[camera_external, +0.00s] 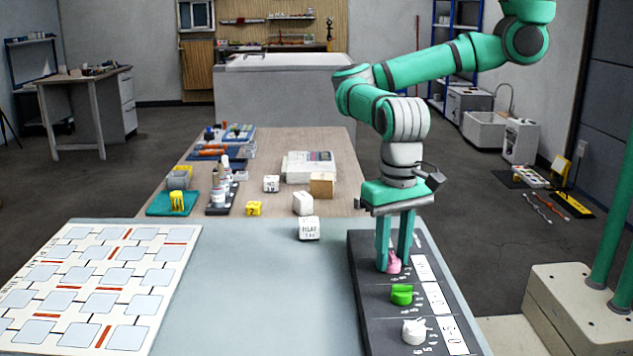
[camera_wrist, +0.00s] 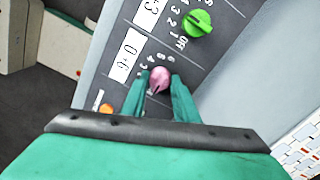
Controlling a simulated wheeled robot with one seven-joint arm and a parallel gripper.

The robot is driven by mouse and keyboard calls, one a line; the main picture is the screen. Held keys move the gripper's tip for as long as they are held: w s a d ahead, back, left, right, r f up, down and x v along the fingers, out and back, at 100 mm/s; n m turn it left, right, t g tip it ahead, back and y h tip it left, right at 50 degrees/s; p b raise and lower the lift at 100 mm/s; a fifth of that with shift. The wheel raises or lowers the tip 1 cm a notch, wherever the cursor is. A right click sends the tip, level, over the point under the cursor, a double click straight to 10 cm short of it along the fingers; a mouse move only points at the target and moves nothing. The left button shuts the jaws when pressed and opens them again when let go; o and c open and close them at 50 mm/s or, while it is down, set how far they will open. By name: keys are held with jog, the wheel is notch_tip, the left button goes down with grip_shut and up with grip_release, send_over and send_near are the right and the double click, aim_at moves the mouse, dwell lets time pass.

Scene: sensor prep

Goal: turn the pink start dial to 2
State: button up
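The pink start dial (camera_external: 394,265) is the farthest of three dials on a dark panel (camera_external: 378,325) at the table's right edge. It also shows in the wrist view (camera_wrist: 160,78), with small numbers around it; I cannot read its setting for certain. My gripper (camera_external: 395,262) points straight down over it, one finger on each side of the dial. In the wrist view the fingers (camera_wrist: 161,88) flank the dial closely. Whether they press on it or leave a small gap is not clear. The fingers hide part of the dial's scale.
A green dial (camera_external: 402,294) and a white dial (camera_external: 414,331) sit nearer on the panel, with white labels (camera_external: 437,298) to their right. A white cube (camera_external: 309,228) stands left of the panel. A printed board (camera_external: 100,280) lies at left; the table between is clear.

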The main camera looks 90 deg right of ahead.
jog(key=shift+c, duration=0.7)
jog(key=m, duration=1.1)
jog(key=shift+r+m, duration=0.1)
jog(key=shift+m, duration=0.2)
jog(key=o, duration=1.1)
jog(key=shift+c, duration=0.2)
